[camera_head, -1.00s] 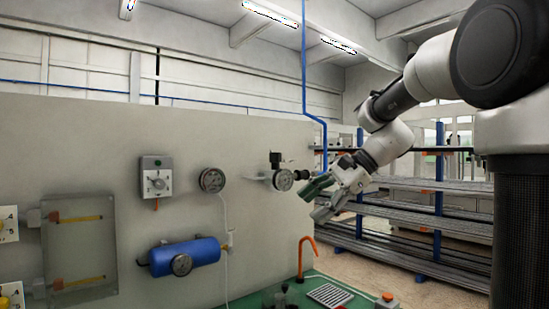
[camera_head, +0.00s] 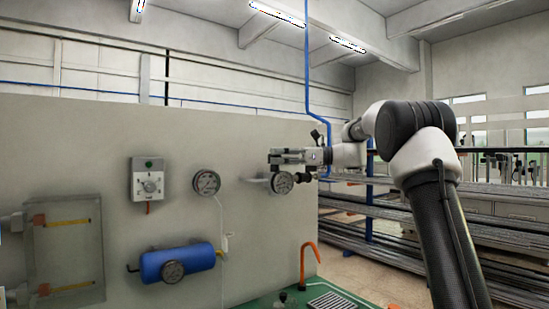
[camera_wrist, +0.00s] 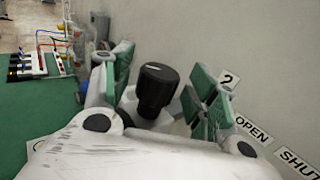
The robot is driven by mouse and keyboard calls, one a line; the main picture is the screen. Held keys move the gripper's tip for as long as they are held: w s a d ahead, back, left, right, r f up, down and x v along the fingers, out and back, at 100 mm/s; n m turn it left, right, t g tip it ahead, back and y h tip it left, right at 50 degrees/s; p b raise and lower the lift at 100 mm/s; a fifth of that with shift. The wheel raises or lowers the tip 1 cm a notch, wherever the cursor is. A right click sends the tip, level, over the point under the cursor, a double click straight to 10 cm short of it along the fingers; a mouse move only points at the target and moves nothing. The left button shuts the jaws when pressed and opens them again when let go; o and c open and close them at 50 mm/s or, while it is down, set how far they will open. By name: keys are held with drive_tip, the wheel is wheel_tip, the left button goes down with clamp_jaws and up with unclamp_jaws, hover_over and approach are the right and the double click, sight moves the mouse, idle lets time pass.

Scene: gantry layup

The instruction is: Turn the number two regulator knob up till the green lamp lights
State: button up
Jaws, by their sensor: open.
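In the head view, my gripper (camera_head: 274,157) is level at the wall, just above the number two regulator's round gauge (camera_head: 282,183), and hides the knob. A grey box (camera_head: 147,185) with a dial to the left carries a small dark green lamp (camera_head: 148,164), which does not look lit.
Another gauge (camera_head: 206,183) and a blue cylinder (camera_head: 178,262) are on the panel (camera_head: 100,140) to the left. An orange hook (camera_head: 307,258) rises from the green bench (camera_head: 262,302) below. Racks of bars (camera_head: 365,235) stand at the right.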

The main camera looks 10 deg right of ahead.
drive_tip(key=shift+w+a, duration=0.2)
drive_tip(key=shift+a, duration=0.45)
drive_tip(key=c, duration=1)
drive_tip(key=shift+c, duration=0.2)
